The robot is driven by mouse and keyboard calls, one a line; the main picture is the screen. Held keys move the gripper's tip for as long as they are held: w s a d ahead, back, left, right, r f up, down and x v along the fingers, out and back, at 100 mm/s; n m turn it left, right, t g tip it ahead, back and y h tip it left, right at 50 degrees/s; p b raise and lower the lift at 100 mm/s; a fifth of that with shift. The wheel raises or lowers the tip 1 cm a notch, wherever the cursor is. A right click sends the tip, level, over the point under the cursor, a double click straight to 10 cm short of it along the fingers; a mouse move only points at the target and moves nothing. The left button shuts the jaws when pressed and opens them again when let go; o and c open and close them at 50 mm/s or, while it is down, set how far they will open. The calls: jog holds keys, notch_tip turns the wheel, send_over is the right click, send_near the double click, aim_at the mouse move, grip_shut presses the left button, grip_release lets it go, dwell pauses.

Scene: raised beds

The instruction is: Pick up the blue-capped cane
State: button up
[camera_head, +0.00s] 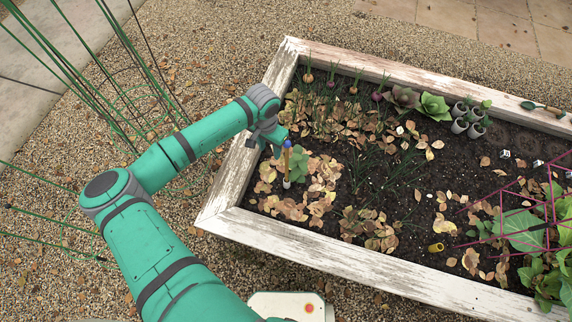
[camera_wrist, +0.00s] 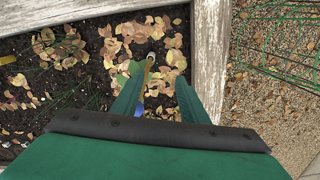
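The blue-capped cane (camera_head: 287,163) stands upright in the soil near the left end of the raised bed. Its blue cap is at the top and a small pale collar sits at its foot. In the wrist view the cane (camera_wrist: 148,72) shows between my fingers, closer to the left one, with the blue cap low in the gap. My gripper (camera_wrist: 159,74) is open, its two green fingers apart. In the head view my gripper (camera_head: 277,136) is beside the cane's top; I cannot tell whether it touches.
The raised bed's weathered white frame (camera_head: 350,268) runs under my forearm. Dry leaves, onions and a lettuce (camera_head: 433,107) lie around. Small pots (camera_head: 461,125) stand at the back right, a yellow thing (camera_head: 436,247) at the front. Green wire supports (camera_head: 125,75) stand at left.

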notch_tip(320, 180, up, 2)
send_over(286, 154)
jog(key=shift+r+m, duration=0.1)
jog(key=shift+m, duration=0.2)
jog(key=shift+w+d+r, duration=0.1)
jog(key=shift+w, duration=0.2)
notch_tip(286, 154, down, 5)
jog(key=shift+r, duration=0.2)
jog(key=shift+d+f, duration=0.15)
jog(key=shift+f, duration=0.4)
jog(key=f, duration=0.5)
jog(key=shift+a, duration=0.2)
grip_shut()
